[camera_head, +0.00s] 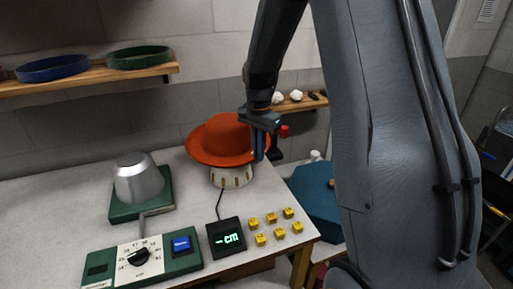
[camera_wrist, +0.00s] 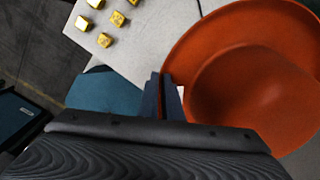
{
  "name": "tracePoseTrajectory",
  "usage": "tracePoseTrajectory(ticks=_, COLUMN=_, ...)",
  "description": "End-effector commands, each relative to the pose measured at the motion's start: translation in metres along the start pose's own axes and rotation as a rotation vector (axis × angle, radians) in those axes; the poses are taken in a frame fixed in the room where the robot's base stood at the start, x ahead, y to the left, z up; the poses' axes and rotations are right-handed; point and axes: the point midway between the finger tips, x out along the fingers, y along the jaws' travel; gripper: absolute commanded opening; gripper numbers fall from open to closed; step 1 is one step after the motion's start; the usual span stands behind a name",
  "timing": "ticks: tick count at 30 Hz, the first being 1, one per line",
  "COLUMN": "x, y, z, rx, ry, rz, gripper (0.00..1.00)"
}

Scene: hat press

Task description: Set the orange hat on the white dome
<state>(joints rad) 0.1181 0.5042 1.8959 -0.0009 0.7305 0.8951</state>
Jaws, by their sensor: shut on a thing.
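The orange hat (camera_head: 222,138) is in the head view, crown up, over a white round stand (camera_head: 232,178) with dark marks around its side. I cannot tell whether the hat rests on the stand or is held just above it; the hat hides the stand's top. My gripper (camera_head: 262,146) is at the hat's right edge, shut on the brim. In the wrist view my gripper (camera_wrist: 164,92) has its fingers close together at the brim of the hat (camera_wrist: 250,85). A pale grey-white dome (camera_head: 138,182) stands bare on a green base (camera_head: 125,212) at the left.
A green control panel (camera_head: 145,258) with a dial and blue button lies in front of the dome. A black display (camera_head: 228,238) and several yellow blocks (camera_head: 278,225) are near the table's front edge. A shelf (camera_head: 90,78) holds blue and green rings. A teal box (camera_head: 318,200) stands right.

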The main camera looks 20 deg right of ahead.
Motion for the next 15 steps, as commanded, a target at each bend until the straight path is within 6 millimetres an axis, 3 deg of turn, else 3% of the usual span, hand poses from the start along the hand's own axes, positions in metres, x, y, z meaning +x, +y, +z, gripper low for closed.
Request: tracePoseTrajectory(ticks=15, x=0.057, y=0.0, z=0.0, rx=0.0, ry=0.0, rz=0.0, gripper=0.0)
